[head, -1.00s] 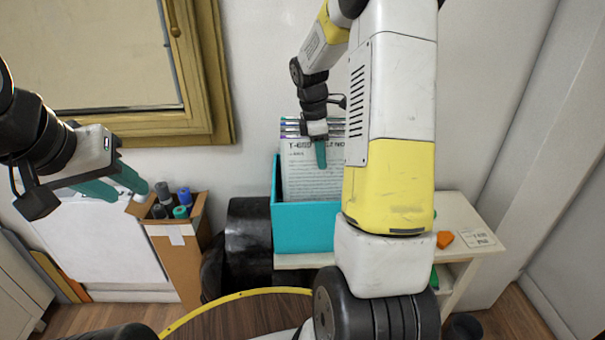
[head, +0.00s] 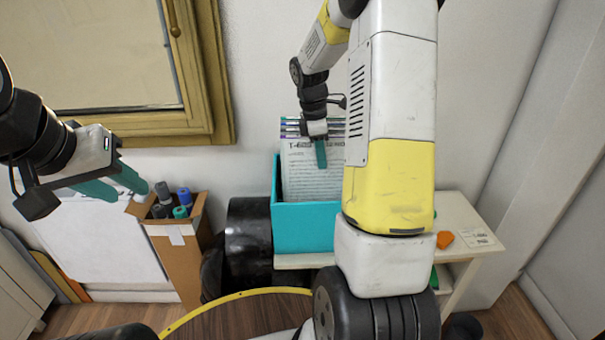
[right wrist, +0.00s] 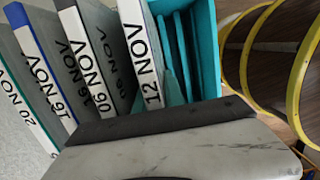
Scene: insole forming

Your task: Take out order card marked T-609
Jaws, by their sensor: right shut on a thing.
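A teal box (head: 305,232) on the white shelf holds several upright order cards with coloured top edges. The front card (head: 310,178) has a heading starting "T-6"; my right gripper covers part of it, so I cannot read the full number. My right gripper (head: 321,153) reaches down at the box and is shut on a card, apparently this front one. In the right wrist view, its teal fingers (right wrist: 165,82) are beside the card edge marked "12 NOV" (right wrist: 141,55); other edges read "06 NOV", "16 NOV" and "20 NOV". My left gripper (head: 115,184) is open and empty at the left.
The white shelf (head: 462,215) carries an orange piece (head: 444,239) and a small note (head: 480,239) with tiny print. A cardboard box (head: 178,255) with rolls stands left of a black cylinder (head: 248,240). A yellow-rimmed round table (head: 240,318) is in front.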

